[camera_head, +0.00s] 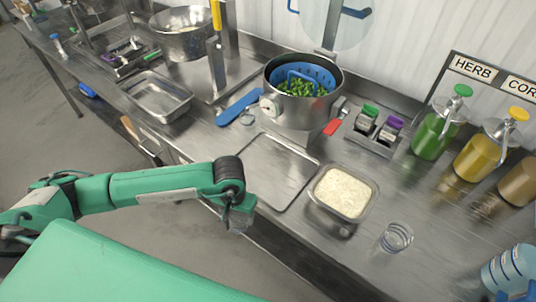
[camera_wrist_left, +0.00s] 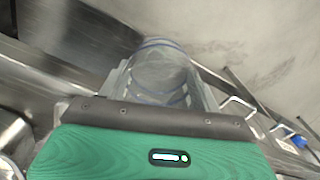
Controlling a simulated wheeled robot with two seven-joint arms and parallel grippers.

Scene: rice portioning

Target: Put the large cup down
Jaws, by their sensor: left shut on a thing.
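My left gripper (camera_head: 240,222) hangs at the front edge of the steel counter, left of the rice pan. In the left wrist view, my left gripper (camera_wrist_left: 160,85) is shut on a clear cup (camera_wrist_left: 162,72) with blue rings. The cup sits between the two fingers. In the head view the held cup is hidden or too small to make out. A smaller clear cup (camera_head: 396,237) stands on the counter right of the pan of white rice (camera_head: 343,215). My right gripper is not in view.
An empty flat tray (camera_head: 275,170) lies left of the rice. A pot (camera_head: 297,113) with a blue basket of greens stands behind it. Sauce bottles (camera_head: 435,135) stand at the right, and a blue-marked clear container (camera_head: 510,268) at lower right. Bare counter lies around the small cup.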

